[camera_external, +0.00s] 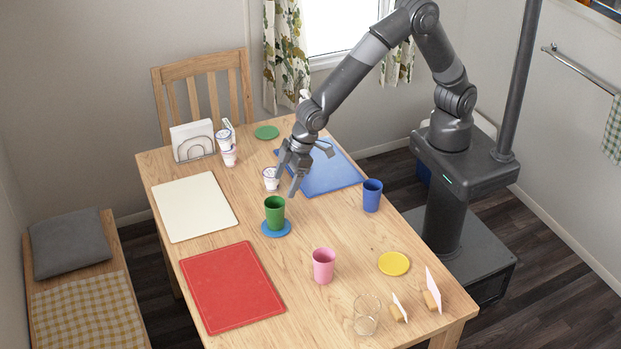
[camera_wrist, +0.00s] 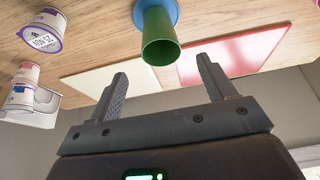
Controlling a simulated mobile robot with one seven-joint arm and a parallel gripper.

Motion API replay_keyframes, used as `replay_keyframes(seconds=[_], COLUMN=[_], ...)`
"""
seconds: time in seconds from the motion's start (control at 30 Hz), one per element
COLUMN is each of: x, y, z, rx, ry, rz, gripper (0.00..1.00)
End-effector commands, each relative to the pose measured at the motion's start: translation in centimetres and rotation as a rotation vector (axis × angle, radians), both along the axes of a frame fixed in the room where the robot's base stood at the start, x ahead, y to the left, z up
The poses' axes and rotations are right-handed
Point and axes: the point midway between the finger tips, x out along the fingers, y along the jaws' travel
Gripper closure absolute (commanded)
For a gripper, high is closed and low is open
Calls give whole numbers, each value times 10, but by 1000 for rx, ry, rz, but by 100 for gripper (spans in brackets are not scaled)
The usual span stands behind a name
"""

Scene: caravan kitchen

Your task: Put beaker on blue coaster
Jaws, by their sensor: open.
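A green beaker (camera_external: 275,211) stands upright on a round blue coaster (camera_external: 288,231) in the middle of the table. In the wrist view the green beaker (camera_wrist: 160,38) and the blue coaster (camera_wrist: 172,8) show ahead of my fingers, at the top. My gripper (camera_external: 297,170) is open and empty, above the table, behind and slightly right of the green beaker and apart from it. The wrist view shows both fingers of my gripper (camera_wrist: 162,70) spread with nothing between them. A blue beaker (camera_external: 372,195) and a pink beaker (camera_external: 323,265) stand on bare wood.
A white tub (camera_external: 271,180) stands close to my gripper; stacked tubs (camera_external: 227,152) and a napkin holder (camera_external: 193,141) are farther left. White (camera_external: 194,205), red (camera_external: 231,287) and blue (camera_external: 325,172) mats, green (camera_external: 267,132) and yellow (camera_external: 394,263) coasters and a clear glass (camera_external: 367,313) take up table space.

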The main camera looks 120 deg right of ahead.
Motion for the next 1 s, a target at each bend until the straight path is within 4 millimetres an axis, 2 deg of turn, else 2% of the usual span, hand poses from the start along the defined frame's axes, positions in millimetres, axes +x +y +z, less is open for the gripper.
replay_keyframes(seconds=[0.13, 0.27, 0.4, 0.6, 0.8, 1.0], x=[-11, -37, -77, -141, -210, -281], y=[-4, -13, -25, -39, -51, -60], z=[21, 60, 105, 156, 192, 211], rx=[9, 27, 46, 62, 64, 53], ry=[-5, -14, -23, -37, -55, -73], rz=[-3, -7, -9, -6, -1, 5], gripper=[24, 24, 24, 24, 24, 24])
